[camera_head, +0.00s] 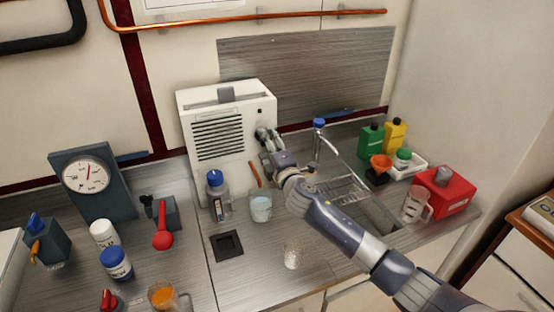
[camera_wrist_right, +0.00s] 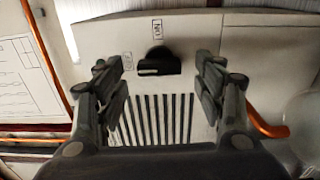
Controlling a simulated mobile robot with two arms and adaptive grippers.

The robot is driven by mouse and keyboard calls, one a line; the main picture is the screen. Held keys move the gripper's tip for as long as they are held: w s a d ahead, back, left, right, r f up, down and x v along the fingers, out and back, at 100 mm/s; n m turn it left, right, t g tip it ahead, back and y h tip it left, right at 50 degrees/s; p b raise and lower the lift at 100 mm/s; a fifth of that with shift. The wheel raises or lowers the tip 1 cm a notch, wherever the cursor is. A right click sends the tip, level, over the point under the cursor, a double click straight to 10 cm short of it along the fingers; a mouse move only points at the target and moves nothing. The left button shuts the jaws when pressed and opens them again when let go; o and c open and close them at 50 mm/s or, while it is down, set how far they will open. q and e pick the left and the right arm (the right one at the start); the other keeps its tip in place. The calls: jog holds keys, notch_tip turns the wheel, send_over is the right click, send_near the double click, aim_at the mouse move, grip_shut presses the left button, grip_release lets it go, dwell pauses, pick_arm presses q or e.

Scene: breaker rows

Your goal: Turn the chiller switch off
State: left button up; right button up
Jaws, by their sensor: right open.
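The chiller is a white box (camera_head: 241,116) with dark vent slots, standing against the back wall. Its black switch knob (camera_wrist_right: 160,62) shows in the right wrist view, above the slots, with a pale mark on its lower left. Two small labels sit by the knob, one above (camera_wrist_right: 157,28) and one to its left (camera_wrist_right: 127,58); I cannot read them surely. My right gripper (camera_head: 268,139) is at the chiller's front right side. In the wrist view its fingers (camera_wrist_right: 162,75) are open, one on each side of the knob, with nothing between them held. My left gripper is not in view.
A blue-capped bottle (camera_head: 216,196) and a glass beaker (camera_head: 261,208) stand in front of the chiller. A clear glass (camera_head: 292,254) is by my right forearm. Gauge and jars crowd the left.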

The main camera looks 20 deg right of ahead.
jog(key=s, duration=1)
jog(key=shift+d, duration=0.2)
